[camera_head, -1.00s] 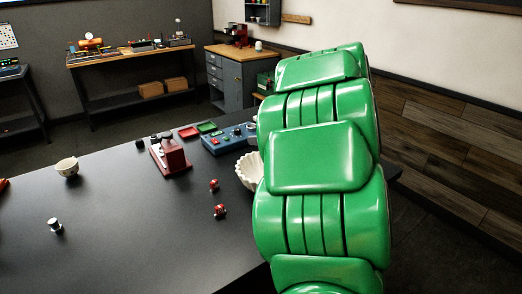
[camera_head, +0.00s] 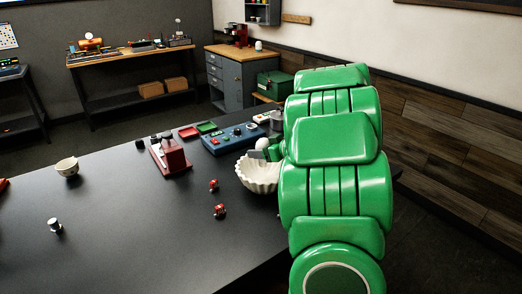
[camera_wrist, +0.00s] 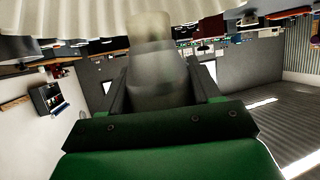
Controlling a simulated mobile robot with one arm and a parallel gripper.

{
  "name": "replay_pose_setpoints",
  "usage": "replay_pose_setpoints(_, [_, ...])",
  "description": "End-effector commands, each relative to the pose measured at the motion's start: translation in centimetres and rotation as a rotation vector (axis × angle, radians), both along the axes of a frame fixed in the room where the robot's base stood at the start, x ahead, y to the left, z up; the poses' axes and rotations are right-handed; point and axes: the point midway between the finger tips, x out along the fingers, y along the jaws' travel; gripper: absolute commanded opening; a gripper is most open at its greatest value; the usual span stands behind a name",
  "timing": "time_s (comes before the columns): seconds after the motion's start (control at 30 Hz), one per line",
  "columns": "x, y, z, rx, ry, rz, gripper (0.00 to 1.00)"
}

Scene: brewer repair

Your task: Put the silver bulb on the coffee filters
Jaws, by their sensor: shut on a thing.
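The coffee filters (camera_head: 256,176) are a white fluted stack on the dark table, left of my green arm. The top of the wrist view shows their pleated white side (camera_wrist: 60,18). My gripper (camera_head: 258,152) is at the filters' far rim, shut on the silver bulb (camera_head: 262,143), whose pale rounded part shows above the fingers. In the wrist view the bulb (camera_wrist: 155,72) sits between the two dark fingers, greyish with a paler end close to the filters. I cannot tell whether it touches them. My arm hides the filters' right side.
Two small red bulbs (camera_head: 219,210) lie left of the filters. A red device (camera_head: 172,158) and a blue control box (camera_head: 222,140) stand behind. A small white-and-dark piece (camera_head: 55,226) and a cream bowl (camera_head: 67,167) are at left.

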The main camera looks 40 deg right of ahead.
Motion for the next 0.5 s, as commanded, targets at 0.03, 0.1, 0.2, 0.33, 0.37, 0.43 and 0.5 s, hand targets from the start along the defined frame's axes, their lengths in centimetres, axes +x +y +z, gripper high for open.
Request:
replay_pose_setpoints(0.03, [0.01, 0.0, -0.01, -0.001, -0.001, 0.0, 0.29])
replay_pose_setpoints(0.1, [0.01, -0.01, 0.04, -0.001, -0.001, 0.0, 0.29])
replay_pose_setpoints(0.2, [0.0, -0.02, 0.02, -0.001, -0.001, 0.0, 0.29])
replay_pose_setpoints(0.33, [0.0, -0.02, -0.26, -0.001, 0.0, 0.0, 0.29])
replay_pose_setpoints(0.37, [0.0, -0.02, -0.28, -0.001, 0.0, 0.0, 0.64])
replay_pose_setpoints(0.43, [0.0, -0.02, -0.26, -0.001, 0.0, 0.0, 0.74])
replay_pose_setpoints(0.5, [0.0, -0.03, -0.25, -0.001, 0.0, 0.0, 0.85])
